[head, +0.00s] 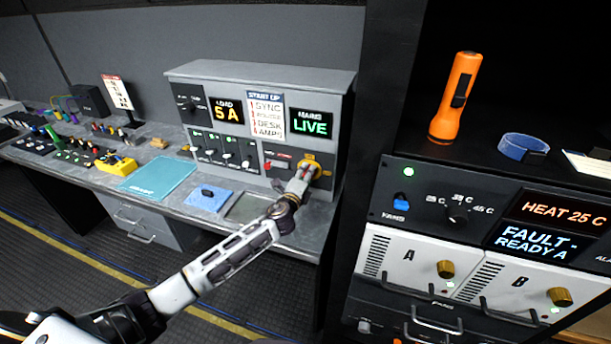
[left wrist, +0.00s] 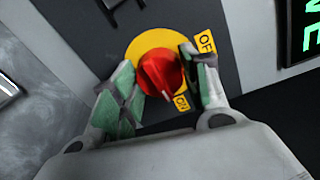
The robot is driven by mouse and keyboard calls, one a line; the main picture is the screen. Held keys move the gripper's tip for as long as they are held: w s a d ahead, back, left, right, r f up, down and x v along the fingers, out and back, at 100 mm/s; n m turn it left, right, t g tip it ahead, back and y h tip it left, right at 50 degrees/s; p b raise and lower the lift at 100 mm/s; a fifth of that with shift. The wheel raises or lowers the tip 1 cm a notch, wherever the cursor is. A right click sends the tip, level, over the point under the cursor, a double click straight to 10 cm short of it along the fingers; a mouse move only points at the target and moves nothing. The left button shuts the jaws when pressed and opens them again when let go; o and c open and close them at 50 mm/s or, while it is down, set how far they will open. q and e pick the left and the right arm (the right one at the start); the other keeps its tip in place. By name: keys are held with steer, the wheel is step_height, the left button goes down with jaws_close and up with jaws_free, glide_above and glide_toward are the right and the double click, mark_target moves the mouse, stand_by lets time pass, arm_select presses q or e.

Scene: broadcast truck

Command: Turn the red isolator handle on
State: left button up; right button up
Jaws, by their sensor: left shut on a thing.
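The red isolator handle (left wrist: 158,74) sits on a round yellow plate (left wrist: 135,51) on the grey power panel. An OFF label (left wrist: 206,42) is at the plate's upper right and an ON label (left wrist: 181,102) at its lower right in the left wrist view. The handle's lower end points close to the ON label. My left gripper (left wrist: 162,84) has its green-padded fingers on either side of the handle, shut on it. In the head view my left gripper (head: 303,175) reaches the panel's lower right and hides most of the handle. My right gripper is not in view.
The panel's mains display (head: 311,122) reads LIVE and its load display (head: 227,111) reads 5 A. A blue pad (head: 208,198) and a teal mat (head: 158,178) lie on the desk (head: 175,206). A dark rack (head: 385,215) with an orange torch (head: 457,98) stands close at right.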

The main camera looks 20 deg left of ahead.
arm_select(q)
steer(key=o, duration=1)
steer(key=s, duration=1.2)
steer(key=shift+a+r, duration=0.2)
steer(key=shift+r, duration=0.2)
stand_by(0.5)
